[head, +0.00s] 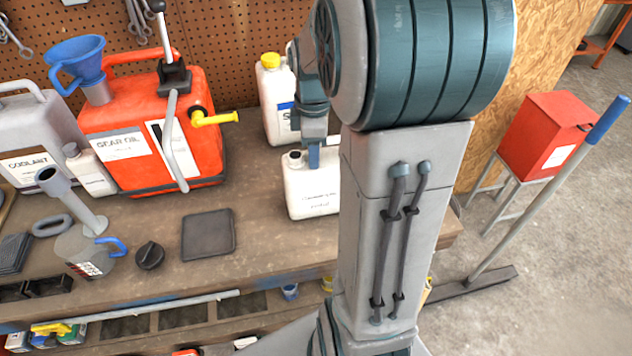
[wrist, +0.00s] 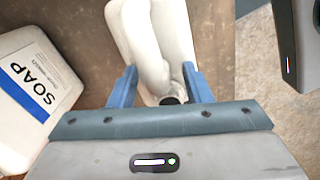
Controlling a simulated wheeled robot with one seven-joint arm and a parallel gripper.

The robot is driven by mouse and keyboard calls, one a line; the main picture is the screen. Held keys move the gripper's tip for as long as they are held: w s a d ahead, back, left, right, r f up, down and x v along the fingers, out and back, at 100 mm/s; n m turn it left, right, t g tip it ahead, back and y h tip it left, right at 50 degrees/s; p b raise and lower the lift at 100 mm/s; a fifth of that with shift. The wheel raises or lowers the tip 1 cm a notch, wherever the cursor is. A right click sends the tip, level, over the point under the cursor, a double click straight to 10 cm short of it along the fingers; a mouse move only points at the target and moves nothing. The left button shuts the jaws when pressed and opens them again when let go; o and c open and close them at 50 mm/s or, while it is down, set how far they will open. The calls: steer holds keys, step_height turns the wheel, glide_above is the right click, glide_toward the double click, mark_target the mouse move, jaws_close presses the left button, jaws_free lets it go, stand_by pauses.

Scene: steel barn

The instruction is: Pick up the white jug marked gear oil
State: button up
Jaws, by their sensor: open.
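A white jug (head: 311,192) stands upright on the bench near its right end; the small print on its front is too blurred to read. In the wrist view the white jug (wrist: 140,35) lies between and beyond my blue fingers, its handle and dark mouth close to them. My gripper (wrist: 161,88) is open, one finger on each side of the jug's top. In the head view my gripper (head: 314,156) is just over the jug, partly hidden by my arm. Whether a finger touches it I cannot tell. The words GEAR OIL show on a red can (head: 200,95) at the left.
A yellow-capped soap jug (head: 273,105) stands close behind the white jug, left in the wrist view (wrist: 25,110). A dark square pad (head: 208,234) and black knob (head: 150,256) lie left on the bench (head: 255,235). A red box (head: 540,135) stands beyond the bench's right end.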

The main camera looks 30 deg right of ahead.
jaws_close()
